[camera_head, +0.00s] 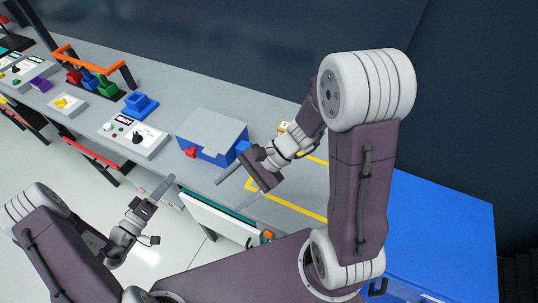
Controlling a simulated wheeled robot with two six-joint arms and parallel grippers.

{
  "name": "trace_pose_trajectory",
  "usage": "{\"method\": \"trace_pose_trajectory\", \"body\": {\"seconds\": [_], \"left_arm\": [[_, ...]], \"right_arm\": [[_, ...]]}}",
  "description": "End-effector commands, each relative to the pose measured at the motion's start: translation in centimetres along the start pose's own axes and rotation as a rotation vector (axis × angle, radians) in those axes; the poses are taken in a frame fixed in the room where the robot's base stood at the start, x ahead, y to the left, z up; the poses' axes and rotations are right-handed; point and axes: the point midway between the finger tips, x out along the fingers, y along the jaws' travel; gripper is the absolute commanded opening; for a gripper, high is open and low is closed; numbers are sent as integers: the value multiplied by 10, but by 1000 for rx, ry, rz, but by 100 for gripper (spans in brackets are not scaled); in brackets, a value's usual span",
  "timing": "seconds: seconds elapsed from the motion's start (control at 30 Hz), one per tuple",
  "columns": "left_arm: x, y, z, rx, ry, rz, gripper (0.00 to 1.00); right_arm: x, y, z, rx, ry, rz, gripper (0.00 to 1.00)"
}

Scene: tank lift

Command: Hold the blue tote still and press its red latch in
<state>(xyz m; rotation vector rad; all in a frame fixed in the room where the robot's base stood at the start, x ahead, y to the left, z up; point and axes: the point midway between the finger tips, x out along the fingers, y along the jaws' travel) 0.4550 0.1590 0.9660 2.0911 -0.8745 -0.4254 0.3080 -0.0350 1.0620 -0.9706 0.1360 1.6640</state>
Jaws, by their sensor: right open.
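The blue tote (220,160) stands on the grey bench in the middle of the view, with a grey lid (213,128) on top. Its red latch (190,152) sticks out low on the front face, toward the left. My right gripper (229,195) is open and empty, in front of and to the right of the tote; it appears apart from the latch. My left gripper (160,187) is lower left of the tote, in front of the bench edge, apart from the tote. Its fingers overlap, so their opening cannot be told.
A white control box (133,138) and a small blue block-like holder (140,105) stand left of the tote. An orange-handled rack (92,72) is further left. Yellow tape (300,205) marks a bench area on the right. A large blue cabinet (440,225) stands at right.

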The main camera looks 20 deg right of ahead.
Motion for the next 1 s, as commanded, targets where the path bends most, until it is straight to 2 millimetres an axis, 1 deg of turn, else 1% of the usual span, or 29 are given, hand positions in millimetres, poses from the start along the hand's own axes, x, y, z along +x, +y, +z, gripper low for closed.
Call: {"method": "trace_pose_trajectory", "body": {"seconds": [0.03,0.07,0.1,0.17,0.2,0.23,0.3,0.4,0.5,0.67,0.77,0.87,1.0], "left_arm": [[0,0,0,0,0,0,36],[0,0,0,0,0,0,36],[0,0,0,0,0,0,36],[0,0,0,0,0,0,36],[0,0,0,0,0,0,36],[0,0,0,0,0,0,36],[0,0,0,0,0,0,36],[0,0,0,0,0,0,36],[0,0,0,0,0,0,36],[0,0,0,0,0,0,36],[0,0,0,0,0,0,36],[0,0,0,0,0,0,36],[0,0,0,0,0,0,36]], "right_arm": [[-3,-25,-16,150,-49,-130,69],[-7,-41,-28,241,-75,-219,69],[-15,-59,-50,357,-102,-337,69],[-30,-76,-86,505,-122,-488,69],[-38,-79,-110,589,-127,-568,69],[-44,-79,-127,645,-125,-618,69],[-52,-68,-161,757,-115,-696,69],[-54,-45,-190,866,-112,-737,69],[-56,-29,-202,926,-113,-758,69],[-61,-26,-206,936,-109,-772,69],[-55,-31,-207,935,-109,-769,69],[-42,-41,-210,933,-110,-764,69],[-20,-60,-217,931,-110,-763,69]]}}
